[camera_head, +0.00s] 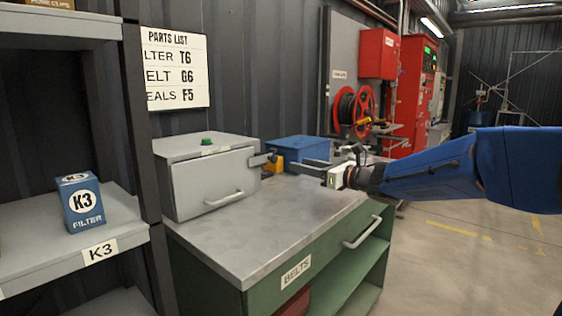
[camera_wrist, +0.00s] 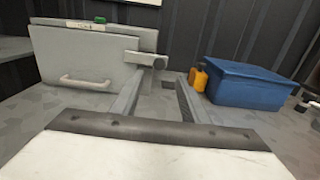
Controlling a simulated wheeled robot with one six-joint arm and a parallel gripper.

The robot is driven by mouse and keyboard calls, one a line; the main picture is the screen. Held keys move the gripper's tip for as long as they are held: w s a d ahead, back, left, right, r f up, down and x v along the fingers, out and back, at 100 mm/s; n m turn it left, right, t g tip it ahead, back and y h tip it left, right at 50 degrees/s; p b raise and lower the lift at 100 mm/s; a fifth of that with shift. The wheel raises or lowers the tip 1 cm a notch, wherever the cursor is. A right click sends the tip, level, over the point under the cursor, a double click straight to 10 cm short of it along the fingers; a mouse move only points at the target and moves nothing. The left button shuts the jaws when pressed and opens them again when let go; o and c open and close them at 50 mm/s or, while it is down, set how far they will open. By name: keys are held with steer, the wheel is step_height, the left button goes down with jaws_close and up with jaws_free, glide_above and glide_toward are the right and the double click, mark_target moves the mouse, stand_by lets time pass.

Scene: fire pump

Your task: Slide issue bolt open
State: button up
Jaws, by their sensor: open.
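A grey metal box (camera_head: 215,180) with a front door and a light handle stands on the workbench; it also shows in the wrist view (camera_wrist: 85,65). A bolt with a knob (camera_head: 262,159) sticks out at the box's upper right edge; in the wrist view the bolt (camera_wrist: 147,60) lies just ahead of my left finger. My gripper (camera_head: 292,165) is open and empty, to the right of the bolt. In the wrist view my gripper (camera_wrist: 158,95) has its two fingers apart, with nothing between them. Whether a finger touches the bolt, I cannot tell.
A blue bin (camera_wrist: 250,85) and a yellow object (camera_wrist: 199,78) sit on the bench right of the box. The bench top (camera_head: 265,235) in front is bare. A shelf (camera_head: 70,235) with a blue K3 filter box (camera_head: 81,202) stands at left. A red hose reel (camera_head: 355,110) is behind.

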mark_target(276, 159)
steer(key=x, duration=1)
